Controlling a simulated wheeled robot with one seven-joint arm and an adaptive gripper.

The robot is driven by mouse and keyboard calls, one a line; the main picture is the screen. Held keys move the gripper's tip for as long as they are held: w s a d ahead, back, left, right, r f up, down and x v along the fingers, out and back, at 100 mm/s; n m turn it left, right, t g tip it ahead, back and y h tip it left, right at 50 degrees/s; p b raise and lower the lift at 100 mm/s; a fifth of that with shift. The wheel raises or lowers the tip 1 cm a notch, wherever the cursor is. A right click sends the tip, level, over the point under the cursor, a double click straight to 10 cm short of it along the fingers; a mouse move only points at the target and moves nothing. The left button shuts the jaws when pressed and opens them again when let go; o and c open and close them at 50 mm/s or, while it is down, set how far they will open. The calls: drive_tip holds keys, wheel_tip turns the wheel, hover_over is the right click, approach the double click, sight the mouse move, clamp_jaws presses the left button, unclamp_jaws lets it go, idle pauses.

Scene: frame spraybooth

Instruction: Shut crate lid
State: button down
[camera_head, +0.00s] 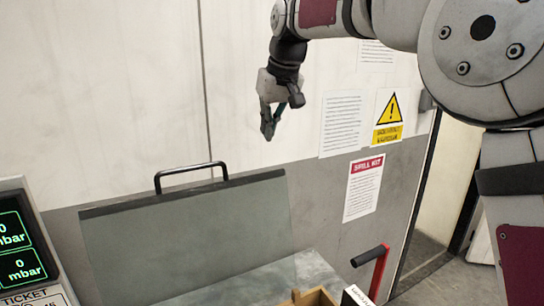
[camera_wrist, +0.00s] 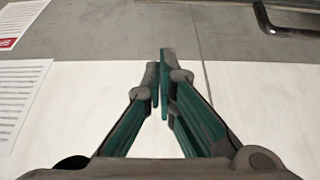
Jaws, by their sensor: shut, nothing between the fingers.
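The crate lid (camera_head: 190,237) is a flat grey-green panel with a dark upper edge. It stands raised and tilted in front of the wall in the head view. A black bar handle (camera_head: 190,170) rises from its top edge; part of a dark bar shows in the wrist view's upper right corner (camera_wrist: 285,28). My gripper (camera_head: 269,130) hangs above and to the right of the lid, apart from it, fingers pointing down. In the wrist view its green-padded fingers (camera_wrist: 161,75) are together and empty. The crate's inside is not visible.
A grey worn surface (camera_head: 275,278) lies below the lid. A wooden box (camera_head: 312,297) and a red stand with a black grip (camera_head: 376,262) are at the front right. A display panel (camera_head: 22,250) stands at the left. Posters, including a warning sign (camera_head: 389,118), hang on the wall.

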wheel_tip(320, 180, down, 8)
drive_tip(key=shift+w+b, duration=0.15)
drive_tip(key=shift+b, duration=0.15)
idle(0.6)
drive_tip(key=shift+a, duration=0.1)
